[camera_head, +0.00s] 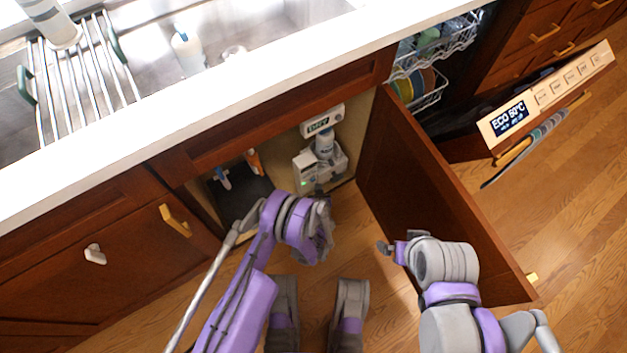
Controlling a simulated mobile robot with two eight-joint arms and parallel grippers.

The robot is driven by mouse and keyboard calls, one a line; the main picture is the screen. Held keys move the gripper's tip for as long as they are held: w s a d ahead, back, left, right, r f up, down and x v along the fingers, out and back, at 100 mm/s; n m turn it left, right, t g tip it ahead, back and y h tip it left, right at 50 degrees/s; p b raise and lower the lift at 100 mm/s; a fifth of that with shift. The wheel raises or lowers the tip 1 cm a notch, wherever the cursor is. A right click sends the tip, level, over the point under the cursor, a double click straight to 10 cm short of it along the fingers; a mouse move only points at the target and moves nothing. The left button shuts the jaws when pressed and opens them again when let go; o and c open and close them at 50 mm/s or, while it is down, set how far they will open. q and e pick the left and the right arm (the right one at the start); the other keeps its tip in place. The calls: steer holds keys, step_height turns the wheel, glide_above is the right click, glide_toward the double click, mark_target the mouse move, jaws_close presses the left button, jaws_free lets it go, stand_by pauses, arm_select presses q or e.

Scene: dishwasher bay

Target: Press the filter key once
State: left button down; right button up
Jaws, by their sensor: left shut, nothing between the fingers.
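No key marked as the filter key can be made out. A white unit (318,168) with a green light and a bottle-like part stands in the open cabinet under the sink. Above it a small white panel (322,121) shows a dark display reading "DRY". My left gripper (325,222) is shut and empty, in front of the cabinet opening, below the white unit in the picture. My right gripper (390,249) is near the open cabinet door; its fingers are unclear.
The open wooden cabinet door (425,200) stands between the cabinet and my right arm. Bottles (222,178) stand inside the cabinet on the left. The counter edge (210,108) runs above. A cloth (530,148) hangs on the dishwasher door's handle. The floor is clear.

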arm_select(q)
steer(key=s+d, duration=0.1)
steer(key=s, duration=0.1)
steer(key=s+d, duration=0.2)
stand_by(0.6)
stand_by(0.8)
